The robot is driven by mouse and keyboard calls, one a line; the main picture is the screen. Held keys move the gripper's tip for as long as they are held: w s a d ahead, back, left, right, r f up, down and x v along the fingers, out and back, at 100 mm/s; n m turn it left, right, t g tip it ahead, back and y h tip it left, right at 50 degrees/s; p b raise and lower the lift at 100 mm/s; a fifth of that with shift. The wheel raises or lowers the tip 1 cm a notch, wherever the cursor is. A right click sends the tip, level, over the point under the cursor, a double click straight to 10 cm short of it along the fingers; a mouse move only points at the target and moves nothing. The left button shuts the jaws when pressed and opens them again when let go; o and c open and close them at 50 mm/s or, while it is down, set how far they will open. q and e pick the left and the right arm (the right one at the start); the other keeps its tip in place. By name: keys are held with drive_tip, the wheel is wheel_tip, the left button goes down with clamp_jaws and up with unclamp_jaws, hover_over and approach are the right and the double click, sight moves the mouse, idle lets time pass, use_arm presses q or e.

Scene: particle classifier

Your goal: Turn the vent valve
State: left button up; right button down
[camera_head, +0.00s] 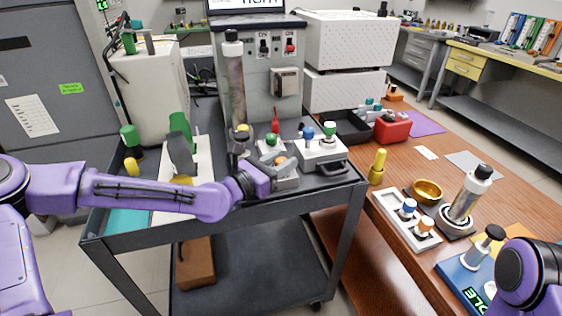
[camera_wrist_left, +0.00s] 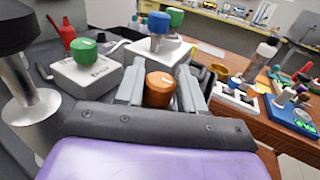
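An orange knob (camera_wrist_left: 160,89), which I take to be the vent valve, sits between the two grey fingers of my left gripper (camera_wrist_left: 160,72) in the left wrist view. The fingers stand close on either side of it; I cannot tell whether they touch it. In the head view the orange knob (camera_head: 281,161) shows beyond my left gripper (camera_head: 271,174), on a small block on the dark cart, partly hidden by the gripper. Only a purple link of my right arm shows at bottom right; its gripper is out of view.
A grey box with a green knob (camera_wrist_left: 83,46) stands left of my fingers, and a white box with blue (camera_wrist_left: 158,22) and green knobs behind them. A tall cylinder (camera_head: 235,85) rises at the cart's back. The wooden table at right holds a brass bowl (camera_head: 427,190).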

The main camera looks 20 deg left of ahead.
use_arm(q)
drive_tip(key=c, duration=0.3)
drive_tip(key=shift+y, duration=0.3)
drive_tip(key=n+y+b, duration=0.1)
drive_tip(key=n+t+y, duration=0.1)
drive_tip(key=y, duration=0.1)
drive_tip(key=n+t+y+b, duration=0.1)
drive_tip(key=n+y, duration=0.1)
drive_tip(key=shift+d+f+b, duration=0.15)
drive_tip(key=shift+f+b, duration=0.15)
drive_tip(key=shift+b, duration=0.05)
drive_tip(key=n+g+y+b, duration=0.1)
drive_tip(key=n+y+b, duration=0.2)
drive_tip(key=y, duration=0.2)
drive_tip(key=n+y+b, duration=0.4)
drive_tip(key=y, duration=0.2)
drive_tip(key=shift+g, duration=0.4)
drive_tip(key=n+g+y+b, duration=0.1)
drive_tip(key=n+y, duration=0.1)
drive_tip(key=shift+y+b, duration=0.4)
drive_tip(key=n+g+y+b, duration=0.1)
drive_tip(key=n+g+y, duration=0.1)
drive_tip(key=g, duration=0.1)
drive_tip(key=shift+r+y, duration=0.15)
drive_tip(key=shift+y, duration=0.25)
drive_tip(key=shift+r+n+g+y+b, duration=0.15)
drive_tip(key=shift+n+g+y+b, duration=0.5)
drive_tip(key=shift+n+g+y, duration=0.75)
drive_tip(key=shift+g, duration=0.4)
